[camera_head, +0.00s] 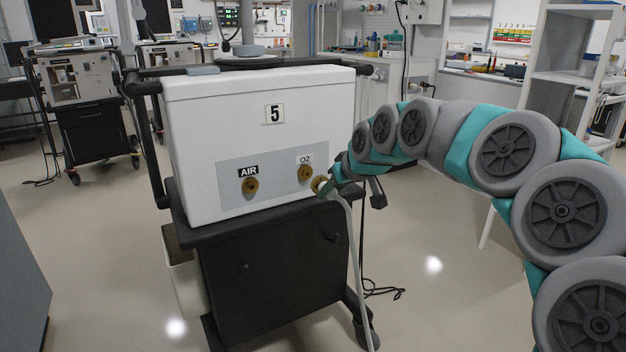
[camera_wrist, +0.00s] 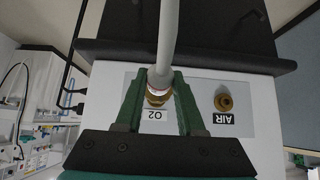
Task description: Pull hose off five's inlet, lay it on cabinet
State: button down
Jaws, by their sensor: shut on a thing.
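The white ventilator marked 5 (camera_head: 260,130) stands on a black cart. Its brass O2 inlet (camera_head: 306,173) is at the lower right of its panel, with the AIR inlet (camera_head: 251,186) to its left. In the head view the hose (camera_head: 351,250) hangs down past the cart. The hose end looks slightly apart from the inlet; in the wrist view it overlaps the inlet.
A flat grey cabinet-like side (camera_head: 22,265) stands at the left edge. The black cart (camera_head: 275,270) has a handle rail at left. A dark cable (camera_head: 383,291) lies on the floor at right. White shelves (camera_head: 565,70) stand at right. Floor between cabinet and cart is clear.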

jog(key=shift+s+d+b, duration=0.3)
jog(key=shift+s+d, duration=0.2)
jog(key=shift+s, duration=0.3)
